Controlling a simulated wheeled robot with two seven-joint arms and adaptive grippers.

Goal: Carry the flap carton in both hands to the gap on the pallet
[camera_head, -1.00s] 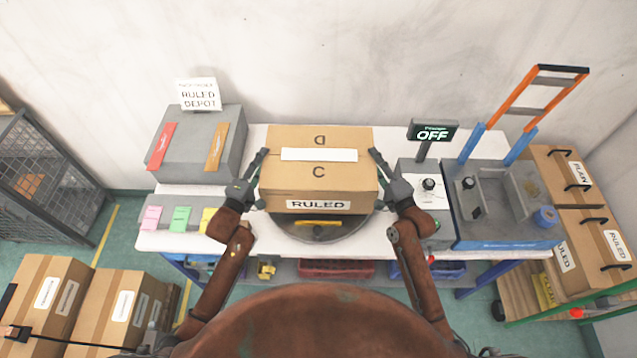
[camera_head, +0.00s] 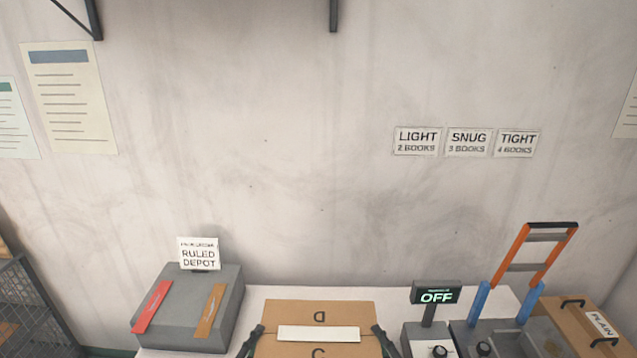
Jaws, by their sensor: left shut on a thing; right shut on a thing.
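The flap carton (camera_head: 316,316) is a brown box with a white strip across its top, at the bottom middle of the head view. Only its top shows; its front is cut off by the picture edge. My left gripper (camera_head: 254,339) is shut on the carton's left side. My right gripper (camera_head: 380,338) is shut on its right side. Both arms are below the picture. A carton labelled PLAIN (camera_head: 570,318) stands at the lower right. The pallet and its gap are not visible now.
A grey block (camera_head: 190,310) with red and orange strips and a RULED DEPOT sign (camera_head: 199,254) stands left of the carton. A display reading OFF (camera_head: 436,293) and an orange-handled machine (camera_head: 535,258) stand to its right. The wall is behind.

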